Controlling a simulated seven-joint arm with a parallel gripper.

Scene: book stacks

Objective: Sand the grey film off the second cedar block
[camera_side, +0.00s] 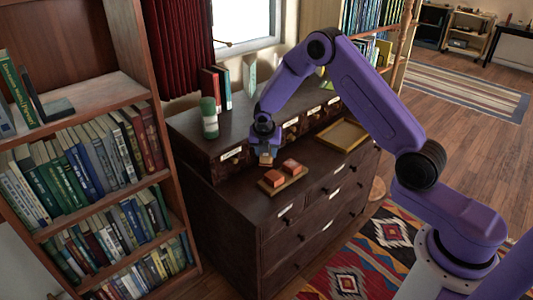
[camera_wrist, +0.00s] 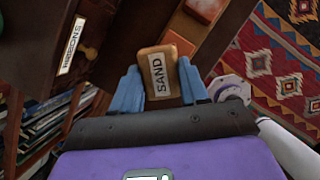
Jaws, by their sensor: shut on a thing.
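My gripper (camera_side: 265,146) is shut on a tan sanding block (camera_side: 266,159) marked SAND. In the wrist view the sanding block (camera_wrist: 159,73) sits between my blue fingertips. In the side view it is held above the dresser top, just behind two reddish cedar blocks. The left cedar block (camera_side: 273,178) and the right cedar block (camera_side: 290,166) rest side by side on a small wooden board (camera_side: 283,185). In the wrist view one cedar block (camera_wrist: 204,9) shows at the top, and another (camera_wrist: 180,44) is partly hidden behind the sanding block.
The dark dresser (camera_side: 290,225) carries a raised row of small labelled drawers (camera_side: 232,153) at the back. A green and white cylinder (camera_side: 209,118) and several books stand on that row. An empty framed tray (camera_side: 343,135) lies right of the blocks. A bookcase (camera_side: 90,160) stands left.

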